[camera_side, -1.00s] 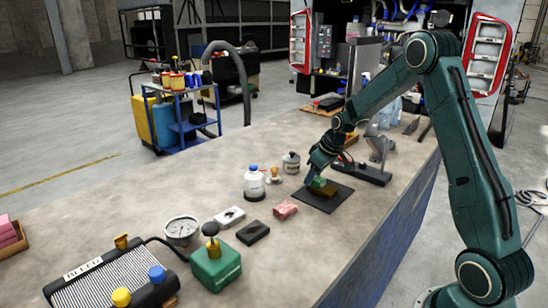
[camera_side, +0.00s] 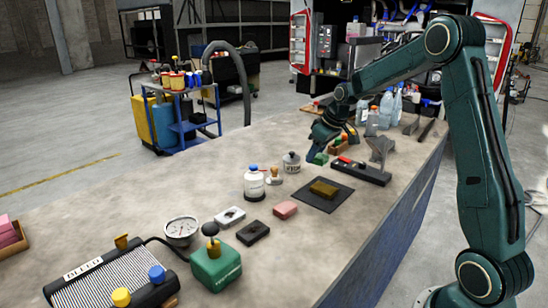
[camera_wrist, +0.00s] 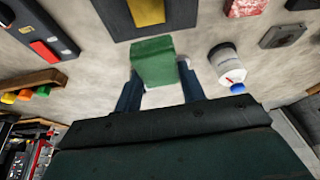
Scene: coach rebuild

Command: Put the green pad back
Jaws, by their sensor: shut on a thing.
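The green pad (camera_side: 321,159) is a small green block, held between the fingertips of my gripper (camera_side: 318,149) above the bench, just beyond the black mat. In the wrist view the green pad (camera_wrist: 153,62) sits between the two dark fingers of my gripper (camera_wrist: 160,85), which are shut on it. A wooden rack (camera_wrist: 35,80) with yellow, orange and green pieces shows at the left of the wrist view.
A white bottle with a blue cap (camera_side: 254,185), a metal tin (camera_side: 291,163) and a pink block (camera_side: 286,209) stand near the mat. A dark stand with a red part (camera_side: 360,170) lies right of it. Clear bottles (camera_side: 388,108) stand farther back.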

